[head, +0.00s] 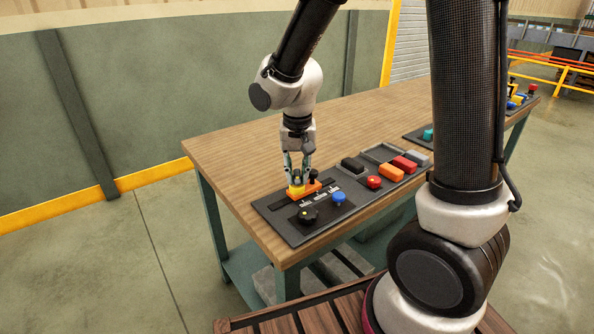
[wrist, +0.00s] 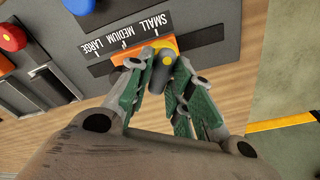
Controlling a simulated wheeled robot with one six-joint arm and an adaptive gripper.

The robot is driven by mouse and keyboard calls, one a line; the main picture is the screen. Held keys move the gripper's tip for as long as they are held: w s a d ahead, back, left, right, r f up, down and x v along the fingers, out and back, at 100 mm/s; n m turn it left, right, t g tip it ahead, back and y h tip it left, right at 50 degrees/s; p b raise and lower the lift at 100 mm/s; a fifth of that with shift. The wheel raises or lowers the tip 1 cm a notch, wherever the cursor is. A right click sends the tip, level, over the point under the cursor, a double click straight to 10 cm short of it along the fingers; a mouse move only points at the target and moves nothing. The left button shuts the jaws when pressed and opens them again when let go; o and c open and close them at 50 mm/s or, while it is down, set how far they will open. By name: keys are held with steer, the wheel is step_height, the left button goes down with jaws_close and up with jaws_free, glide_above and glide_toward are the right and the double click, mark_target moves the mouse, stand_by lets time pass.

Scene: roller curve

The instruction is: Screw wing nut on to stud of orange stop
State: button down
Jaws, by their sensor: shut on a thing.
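The orange stop (head: 311,188) sits on the dark panel at the table's left end, beside a size scale. It also shows in the wrist view (wrist: 178,43), under SMALL, MEDIUM, LARGE lettering. The wing nut shows partly in the wrist view (wrist: 147,53). The stud and any thread contact are hidden.
The panel (head: 275,212) also holds a black dial (head: 307,215) and a blue button (head: 339,198). To the right are a red button (head: 374,182) and a tray (head: 384,152) beside coloured blocks (head: 392,173). The wooden tabletop (head: 230,150) behind is clear.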

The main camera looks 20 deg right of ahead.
steer(key=shift+w+r, duration=0.1)
steer(key=m, duration=0.4)
steer(key=shift+m, duration=0.3)
steer(key=m, duration=0.3)
steer(key=shift+g+h, duration=0.3)
steer(key=shift+h, duration=0.1)
steer(key=m, duration=0.3)
steer(key=shift+m, duration=0.3)
steer(key=m, duration=0.4)
steer(key=shift+g, duration=0.4)
steer(key=c, duration=1.2)
jaws_free()
steer(key=shift+c, duration=0.6)
